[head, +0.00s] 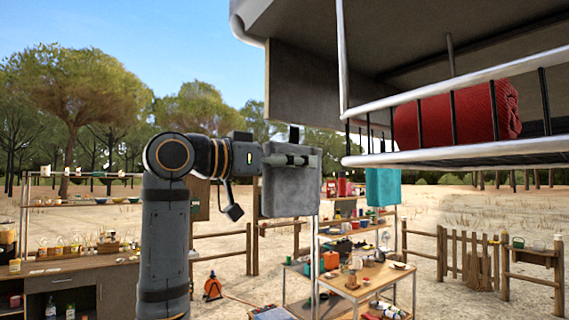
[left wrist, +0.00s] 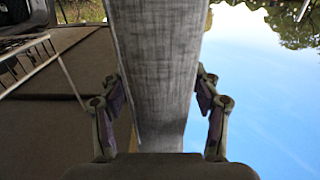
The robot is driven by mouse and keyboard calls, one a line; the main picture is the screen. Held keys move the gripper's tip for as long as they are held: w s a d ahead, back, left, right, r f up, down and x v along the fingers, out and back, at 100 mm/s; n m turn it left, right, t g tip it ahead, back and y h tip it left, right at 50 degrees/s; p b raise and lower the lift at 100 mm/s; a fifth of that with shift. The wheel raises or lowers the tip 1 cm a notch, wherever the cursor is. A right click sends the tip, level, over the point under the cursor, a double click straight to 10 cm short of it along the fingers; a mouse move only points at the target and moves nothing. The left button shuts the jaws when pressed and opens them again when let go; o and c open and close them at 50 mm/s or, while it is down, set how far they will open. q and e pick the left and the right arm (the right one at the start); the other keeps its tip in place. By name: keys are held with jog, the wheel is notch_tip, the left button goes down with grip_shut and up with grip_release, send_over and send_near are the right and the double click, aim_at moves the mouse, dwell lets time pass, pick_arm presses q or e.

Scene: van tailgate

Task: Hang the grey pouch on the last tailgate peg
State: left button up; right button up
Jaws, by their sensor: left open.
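The grey pouch (head: 289,192) hangs upright under the lower edge of the raised tailgate panel (head: 315,90). A short black loop (head: 294,134) rises from its top to that edge; the peg itself cannot be made out. My left gripper (head: 300,160) is open at the pouch's upper part. In the left wrist view the pouch (left wrist: 160,70) stands between the two spread fingers, which lie close along its sides; contact cannot be told. A teal pouch (head: 382,187) hangs further right. My right gripper is not in view.
A metal rack (head: 450,157) with a rolled red blanket (head: 457,113) juts out at the upper right. Below stand a table with goods (head: 365,280) and wooden fences (head: 465,257). A stocked bench (head: 70,275) is at the left.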

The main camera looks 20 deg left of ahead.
pick_arm(q)
jog(key=v, duration=1.1)
jog(key=shift+s+a, duration=0.25)
jog(key=shift+s, duration=0.1)
